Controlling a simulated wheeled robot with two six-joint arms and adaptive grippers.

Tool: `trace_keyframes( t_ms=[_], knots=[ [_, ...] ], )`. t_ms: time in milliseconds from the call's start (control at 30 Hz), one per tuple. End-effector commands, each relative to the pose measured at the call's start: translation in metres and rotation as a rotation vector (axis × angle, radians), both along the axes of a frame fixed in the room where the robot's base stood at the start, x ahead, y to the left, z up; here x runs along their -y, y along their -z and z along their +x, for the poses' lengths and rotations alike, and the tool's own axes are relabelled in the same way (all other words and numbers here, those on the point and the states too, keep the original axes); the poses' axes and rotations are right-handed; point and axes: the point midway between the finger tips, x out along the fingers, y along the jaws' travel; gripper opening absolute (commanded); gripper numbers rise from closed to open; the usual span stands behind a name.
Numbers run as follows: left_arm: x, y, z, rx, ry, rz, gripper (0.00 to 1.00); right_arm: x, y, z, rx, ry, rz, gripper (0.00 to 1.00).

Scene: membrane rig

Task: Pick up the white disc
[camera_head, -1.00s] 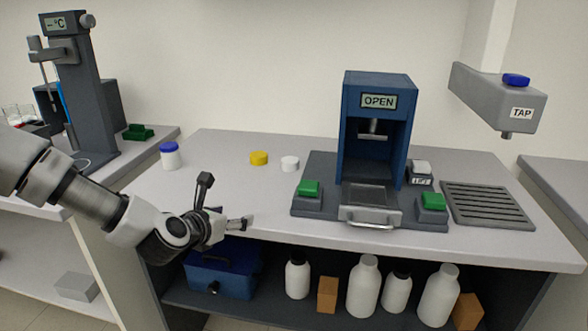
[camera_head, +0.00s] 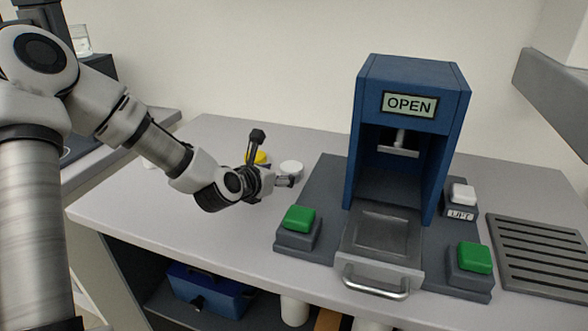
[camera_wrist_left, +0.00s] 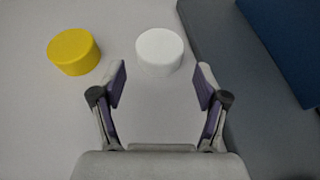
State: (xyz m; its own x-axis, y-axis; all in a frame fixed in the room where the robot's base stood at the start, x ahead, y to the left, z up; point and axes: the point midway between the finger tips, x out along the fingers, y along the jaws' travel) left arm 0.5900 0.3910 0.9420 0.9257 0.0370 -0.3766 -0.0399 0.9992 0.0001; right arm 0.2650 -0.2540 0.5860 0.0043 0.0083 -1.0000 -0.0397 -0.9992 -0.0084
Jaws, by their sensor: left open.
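The white disc (camera_head: 291,168) lies on the grey bench top, just left of the blue press's dark base. In the left wrist view the white disc (camera_wrist_left: 159,50) lies ahead of the fingertips, roughly centred between them and not touched. My left gripper (camera_head: 285,181) is low over the bench on the near side of the disc. In the left wrist view the left gripper (camera_wrist_left: 160,82) is open and empty. My right gripper is not in view.
A yellow disc (camera_head: 257,158) lies left of the white one, partly behind my gripper; it also shows in the left wrist view (camera_wrist_left: 74,52). The blue press (camera_head: 408,130) with green buttons stands to the right. The bench top at left is mostly clear.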

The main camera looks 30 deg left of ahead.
Motion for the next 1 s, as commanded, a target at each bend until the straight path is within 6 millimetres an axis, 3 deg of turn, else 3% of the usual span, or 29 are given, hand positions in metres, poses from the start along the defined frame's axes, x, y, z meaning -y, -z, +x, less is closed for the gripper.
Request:
trace_keyframes(
  t_ms=[200,467,567,867,1000],
  knots=[
    [-0.001,0.015,0.035,-0.002,0.001,0.006,0.74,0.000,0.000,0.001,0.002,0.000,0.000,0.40],
    [-0.001,0.016,0.041,-0.001,0.001,0.000,0.74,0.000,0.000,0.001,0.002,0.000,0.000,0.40],
    [-0.001,0.016,0.040,-0.001,0.001,0.000,0.38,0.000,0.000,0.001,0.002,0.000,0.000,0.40],
    [-0.001,0.017,0.040,-0.002,0.001,0.000,0.37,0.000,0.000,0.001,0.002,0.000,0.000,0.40],
    [-0.001,0.006,0.040,0.001,0.001,0.001,0.37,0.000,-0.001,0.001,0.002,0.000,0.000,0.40]
  ],
)
